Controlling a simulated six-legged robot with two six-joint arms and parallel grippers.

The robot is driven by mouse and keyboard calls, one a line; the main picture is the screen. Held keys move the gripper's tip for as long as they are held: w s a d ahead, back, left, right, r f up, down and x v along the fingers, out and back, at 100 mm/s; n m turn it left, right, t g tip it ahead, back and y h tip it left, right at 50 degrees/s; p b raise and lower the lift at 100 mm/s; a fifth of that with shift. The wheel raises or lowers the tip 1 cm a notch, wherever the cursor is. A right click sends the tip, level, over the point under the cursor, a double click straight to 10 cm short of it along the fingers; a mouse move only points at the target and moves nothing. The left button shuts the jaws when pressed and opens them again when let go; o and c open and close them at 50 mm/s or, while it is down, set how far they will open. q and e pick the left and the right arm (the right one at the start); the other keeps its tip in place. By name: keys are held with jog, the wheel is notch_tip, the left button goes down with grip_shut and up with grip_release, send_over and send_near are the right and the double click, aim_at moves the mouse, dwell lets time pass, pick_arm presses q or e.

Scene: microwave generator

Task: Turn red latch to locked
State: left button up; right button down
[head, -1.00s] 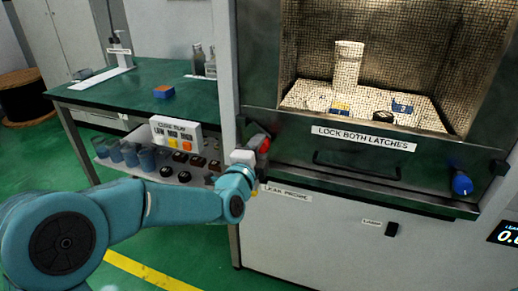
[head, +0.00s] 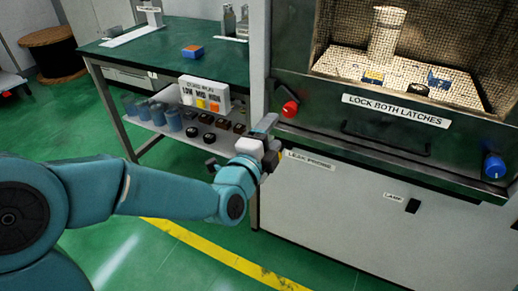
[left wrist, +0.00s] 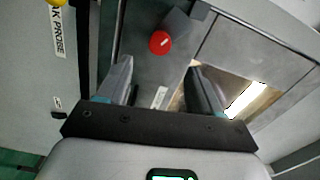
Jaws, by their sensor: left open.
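The red latch (head: 290,109) sits at the left end of the microwave's door frame. Its red knob faces me, with a dark bar running up and left behind it. In the left wrist view the red knob (left wrist: 160,42) shows ahead of the open fingers, with a grey bar beside it. My left gripper (head: 269,142) is open and empty, below and left of the red latch and apart from it. Its two spread fingers show in the left wrist view (left wrist: 162,80). The blue latch (head: 494,166) is at the right end, knob hanging downward. My right gripper is not in view.
The door has a "LOCK BOTH LATCHES" label (head: 396,110) and a dark handle (head: 386,140). A "LEAK PROBE" label (head: 311,159) is close to my left gripper. A green bench (head: 150,50) and a shelf with beakers stand left. Open green floor lies below.

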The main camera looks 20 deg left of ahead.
pick_arm(q)
jog(key=s, duration=0.6)
jog(key=shift+s, duration=0.35)
jog(key=shift+a, duration=0.15)
notch_tip(320, 180, down, 25)
jog(key=d+n+g, duration=0.1)
jog(key=g, duration=0.6)
jog(key=s+d+f+n+g+h, duration=0.25)
jog(key=s+f+n+g, duration=0.25)
jog(key=s+f+n, duration=0.45)
jog(key=s+d+f+n+g+h, duration=0.1)
jog(key=s+d+f+n+g, duration=0.4)
jog(key=s+f+n, duration=0.4)
notch_tip(320, 180, up, 22)
jog(key=p, duration=2.2)
jog(key=shift+s+a+r+m+g, duration=0.2)
jog(key=shift+s+a+m+g, duration=0.1)
jog(key=shift+a+m, duration=0.1)
